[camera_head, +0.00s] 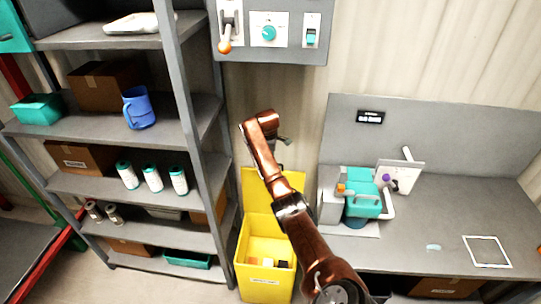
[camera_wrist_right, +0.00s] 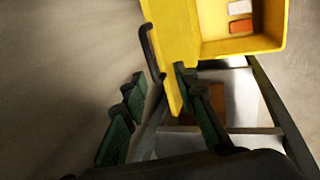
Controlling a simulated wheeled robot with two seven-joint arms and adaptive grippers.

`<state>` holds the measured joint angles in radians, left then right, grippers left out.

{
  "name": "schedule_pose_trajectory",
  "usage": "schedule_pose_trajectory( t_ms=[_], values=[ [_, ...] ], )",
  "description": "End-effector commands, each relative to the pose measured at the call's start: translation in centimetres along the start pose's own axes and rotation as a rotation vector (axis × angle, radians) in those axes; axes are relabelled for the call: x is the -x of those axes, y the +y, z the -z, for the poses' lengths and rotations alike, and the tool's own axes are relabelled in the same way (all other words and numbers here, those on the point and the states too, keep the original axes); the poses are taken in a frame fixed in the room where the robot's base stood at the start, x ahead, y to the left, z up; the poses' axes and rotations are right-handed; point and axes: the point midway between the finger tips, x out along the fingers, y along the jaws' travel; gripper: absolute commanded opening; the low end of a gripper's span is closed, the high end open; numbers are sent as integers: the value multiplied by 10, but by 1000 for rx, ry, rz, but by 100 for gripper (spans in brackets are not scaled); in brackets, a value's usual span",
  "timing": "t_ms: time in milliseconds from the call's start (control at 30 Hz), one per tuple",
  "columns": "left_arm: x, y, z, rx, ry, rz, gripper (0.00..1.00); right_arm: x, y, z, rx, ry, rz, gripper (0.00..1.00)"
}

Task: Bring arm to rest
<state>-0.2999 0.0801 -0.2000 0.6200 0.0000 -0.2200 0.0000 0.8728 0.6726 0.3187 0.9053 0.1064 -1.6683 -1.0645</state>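My right arm (camera_head: 295,215), copper-brown, reaches up from the bottom of the head view, bent at its far end. My right gripper (camera_head: 283,141) is mostly hidden behind its wrist there, in front of the wall above the yellow bin (camera_head: 254,226). In the right wrist view my right gripper (camera_wrist_right: 160,80) has its two green-padded fingers apart with nothing held between them. The yellow bin (camera_wrist_right: 212,50) with its raised lid lies beyond the fingertips, at the top. My left arm and gripper are not in view.
A grey shelf rack (camera_head: 195,110) with boxes, a blue jug (camera_head: 138,108) and canisters stands left. A workbench (camera_head: 440,220) with a teal device (camera_head: 362,190) stands right. A control panel (camera_head: 270,40) with a lever hangs above the gripper. Wall space around the gripper is clear.

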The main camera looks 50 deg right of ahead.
Motion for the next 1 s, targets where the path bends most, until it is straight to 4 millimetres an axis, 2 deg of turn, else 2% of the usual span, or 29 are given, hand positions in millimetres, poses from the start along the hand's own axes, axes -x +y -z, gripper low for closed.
schedule_pose_trajectory(
  t_ms=[100, 200, 767, 867, 967, 1000],
  values=[
    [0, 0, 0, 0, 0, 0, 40, 12, 0, 0, 0, 0, -1, 27],
    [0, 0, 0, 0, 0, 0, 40, 16, 0, 0, 0, 0, 0, 27],
    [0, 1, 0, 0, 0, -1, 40, 18, 0, 0, 0, 0, 0, 27],
    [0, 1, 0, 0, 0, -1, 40, 14, -3, 0, 0, -5, -2, 27],
    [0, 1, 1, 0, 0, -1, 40, -3, -17, -3, -8, -26, -15, 27],
    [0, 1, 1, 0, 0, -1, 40, -13, -28, -4, -12, -37, -24, 27]
  ],
)
